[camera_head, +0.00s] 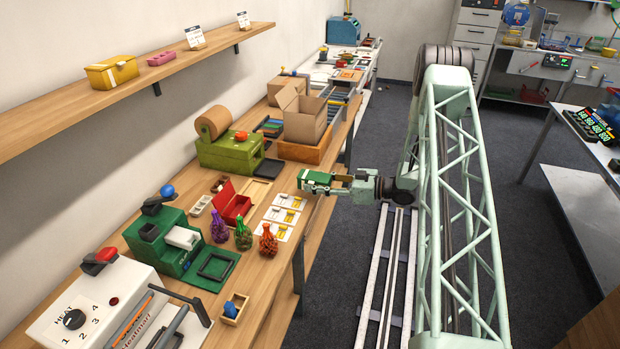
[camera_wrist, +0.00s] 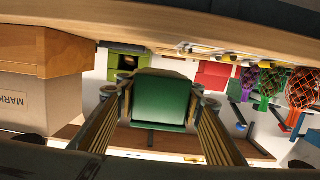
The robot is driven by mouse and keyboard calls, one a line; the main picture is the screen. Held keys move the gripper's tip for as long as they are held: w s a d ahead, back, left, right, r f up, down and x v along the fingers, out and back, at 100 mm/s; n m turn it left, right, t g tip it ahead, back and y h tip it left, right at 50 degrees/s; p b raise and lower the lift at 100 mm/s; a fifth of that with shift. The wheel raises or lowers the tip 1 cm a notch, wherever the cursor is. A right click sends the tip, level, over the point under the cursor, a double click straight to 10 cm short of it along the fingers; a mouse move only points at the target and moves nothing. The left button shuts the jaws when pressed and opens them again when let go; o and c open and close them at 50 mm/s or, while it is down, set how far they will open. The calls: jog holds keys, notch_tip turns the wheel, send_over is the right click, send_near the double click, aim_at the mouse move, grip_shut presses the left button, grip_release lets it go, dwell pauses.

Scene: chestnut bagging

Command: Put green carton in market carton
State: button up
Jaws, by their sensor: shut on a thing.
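The green carton (camera_head: 314,178) is between the fingers of my gripper (camera_head: 328,184), which is shut on it. In the head view they are over the front edge of the workbench. In the wrist view the green carton (camera_wrist: 160,102) fills the space between the two fingers (camera_wrist: 163,112). The market carton (camera_head: 303,126) is an open brown cardboard box with raised flaps, farther back along the bench. My gripper is in front of it and apart from it. In the wrist view part of the market carton (camera_wrist: 30,102), with cut-off lettering, shows at the left. Its inside is hidden.
The market carton stands in an orange wooden tray (camera_head: 300,153). A green machine with a brown roll (camera_head: 228,150) stands left of it. A red open box (camera_head: 232,205), paper cards (camera_head: 283,212) and several net bags (camera_head: 268,243) lie nearer.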

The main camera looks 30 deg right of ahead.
jog(key=shift+s, duration=0.7)
jog(key=shift+r, duration=0.1)
dwell(0.4)
jog(key=w+a+r+m+t+h, duration=0.4)
jog(key=w+a+r+m+h, duration=0.25)
jog(key=w+a+r, duration=1.15)
jog(key=s+a+r+m+h, duration=0.2)
jog(key=s+a+r+h, duration=0.2)
jog(key=a+r, duration=0.3)
jog(key=shift+s+a+t+h, duration=0.3)
jog(key=shift+s+a+h, duration=0.05)
jog(key=shift+s+a, duration=0.5)
